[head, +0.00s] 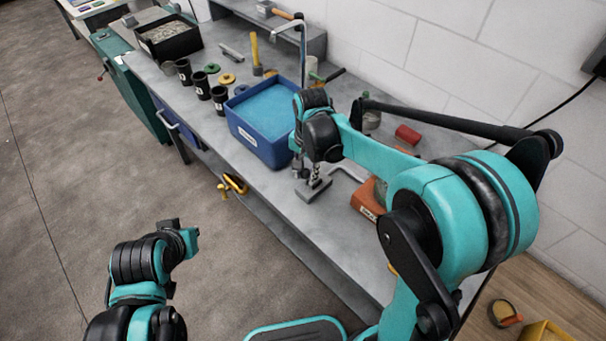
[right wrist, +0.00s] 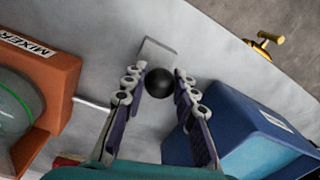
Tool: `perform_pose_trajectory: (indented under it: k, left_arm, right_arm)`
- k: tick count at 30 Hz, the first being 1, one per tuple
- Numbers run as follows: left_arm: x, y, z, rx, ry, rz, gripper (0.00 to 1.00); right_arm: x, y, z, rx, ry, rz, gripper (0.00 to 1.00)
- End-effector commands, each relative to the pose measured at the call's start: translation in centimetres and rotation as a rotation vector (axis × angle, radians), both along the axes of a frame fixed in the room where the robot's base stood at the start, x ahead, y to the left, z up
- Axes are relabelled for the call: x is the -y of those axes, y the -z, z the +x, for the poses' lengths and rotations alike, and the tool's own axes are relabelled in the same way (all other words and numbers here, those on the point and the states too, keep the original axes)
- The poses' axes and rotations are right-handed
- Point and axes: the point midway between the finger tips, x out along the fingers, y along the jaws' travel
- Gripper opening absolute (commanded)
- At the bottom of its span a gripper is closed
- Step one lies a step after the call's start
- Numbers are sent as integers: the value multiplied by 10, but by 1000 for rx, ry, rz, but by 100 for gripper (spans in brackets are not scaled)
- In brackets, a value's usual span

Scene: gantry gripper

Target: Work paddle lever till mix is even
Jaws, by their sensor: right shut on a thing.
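The orange mixer base (right wrist: 55,75), labelled MIXER, is at the left of the right wrist view, with part of a clear jar (right wrist: 14,115) on it. In the head view my arm hides most of the mixer (head: 367,199). A pale rod (right wrist: 92,104) runs from the mixer toward my right gripper (right wrist: 158,78). The gripper is shut on a black ball knob (right wrist: 159,83), which sits between its fingertips above a grey plate. The jar's contents do not show clearly. My left gripper (head: 190,242) is over the floor, away from the bench; its fingers are unclear.
A blue bin (head: 247,138) with light-blue contents stands close beside my right gripper. Several black cups (head: 202,87), a black tray (head: 170,42) and a red block (head: 407,135) are on the bench. A brass fitting (head: 235,184) is at the front edge. The wall is behind.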

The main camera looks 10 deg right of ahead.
Motion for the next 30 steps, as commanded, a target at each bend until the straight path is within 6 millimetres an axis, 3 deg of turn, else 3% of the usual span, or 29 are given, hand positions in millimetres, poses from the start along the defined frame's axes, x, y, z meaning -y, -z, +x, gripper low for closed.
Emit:
perform_pose_trajectory:
  k: [8,14,25,30]
  left_arm:
    - [0,-10,0,0,0,0,0]
    - [0,-13,0,0,0,0,0]
    - [0,-12,0,0,0,0,0]
    - [0,-8,0,0,0,0,0]
  right_arm:
    - [21,-8,14,-77,6,117,0]
    - [35,-9,23,-73,4,111,0]
    - [59,-2,39,-73,4,109,0]
    - [68,3,44,-137,8,206,0]
